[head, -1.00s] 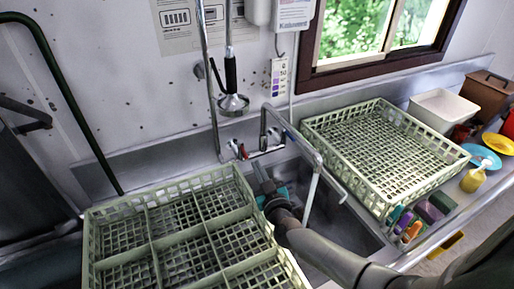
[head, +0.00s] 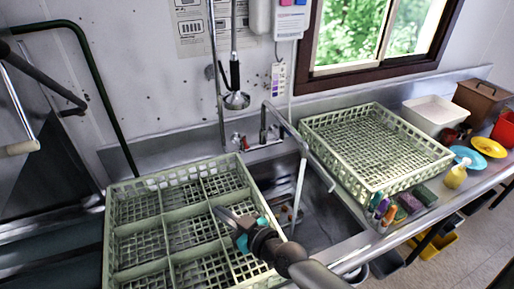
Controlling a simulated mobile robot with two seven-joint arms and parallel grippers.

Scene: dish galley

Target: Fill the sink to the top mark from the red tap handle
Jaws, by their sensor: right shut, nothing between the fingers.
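The red tap handle (head: 244,143) is on the wall-side mixer, left of the tap spout (head: 285,122). A pale, straight stream (head: 298,195) hangs from the spout's end down into the steel sink (head: 318,222); it looks like running water. The water level and the top mark cannot be made out. My right gripper (head: 226,216) is shut and empty, above the left green rack, in front of the red handle and well apart from it. My left gripper is not in view.
A green divided rack (head: 163,225) stands left of the sink, another green rack (head: 312,133) to its right. Bottles and sponges (head: 410,203) lie by the right rack. A spray hose (head: 236,98) hangs above the tap. A white tub (head: 433,114) stands farther right.

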